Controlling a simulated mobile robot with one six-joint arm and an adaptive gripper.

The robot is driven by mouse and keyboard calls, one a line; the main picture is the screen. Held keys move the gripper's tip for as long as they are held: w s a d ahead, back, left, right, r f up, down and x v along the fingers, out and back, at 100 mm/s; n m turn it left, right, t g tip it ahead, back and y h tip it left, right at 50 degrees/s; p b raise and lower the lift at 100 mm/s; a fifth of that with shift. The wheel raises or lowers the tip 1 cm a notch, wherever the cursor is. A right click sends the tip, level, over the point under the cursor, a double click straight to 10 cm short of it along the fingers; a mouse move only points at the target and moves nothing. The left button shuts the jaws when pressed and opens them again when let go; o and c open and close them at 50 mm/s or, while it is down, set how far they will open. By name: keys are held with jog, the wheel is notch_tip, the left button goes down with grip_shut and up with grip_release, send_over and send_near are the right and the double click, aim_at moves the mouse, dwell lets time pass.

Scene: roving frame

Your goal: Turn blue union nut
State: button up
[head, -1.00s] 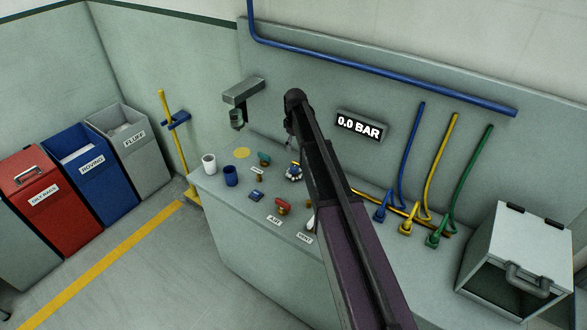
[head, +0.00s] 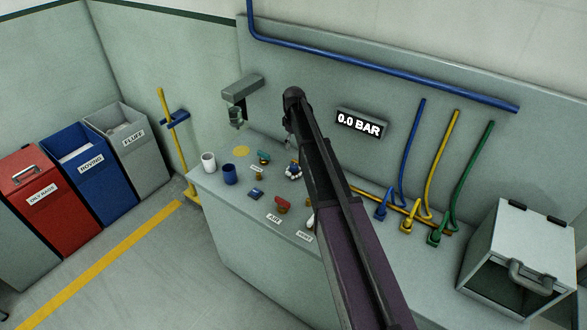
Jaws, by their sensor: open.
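A small fitting with blue and pale metal parts, which looks like the blue union nut (head: 293,171), stands on the bench top just left of my arm. It is too small to make out its turn or its thread. My arm rises from the lower right and bends down at its top end. My gripper (head: 289,141) hangs below that end, above the fitting, and looks apart from it. The gripper is open and seems empty. Its fingers are tiny and partly hidden by my arm.
The bench (head: 240,198) also holds a white cup (head: 208,162), a blue cup (head: 230,175), a green-handled valve (head: 264,157) and a red-handled valve (head: 282,203). Blue, yellow and green hoses and a metal box (head: 520,250) are right of my arm. The display (head: 360,125) reads 0.0 BAR.

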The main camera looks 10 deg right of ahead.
aim_at(294, 165)
jog(key=shift+f+b, duration=6)
jog(key=shift+f, duration=0.2)
jog(key=c, duration=1.2)
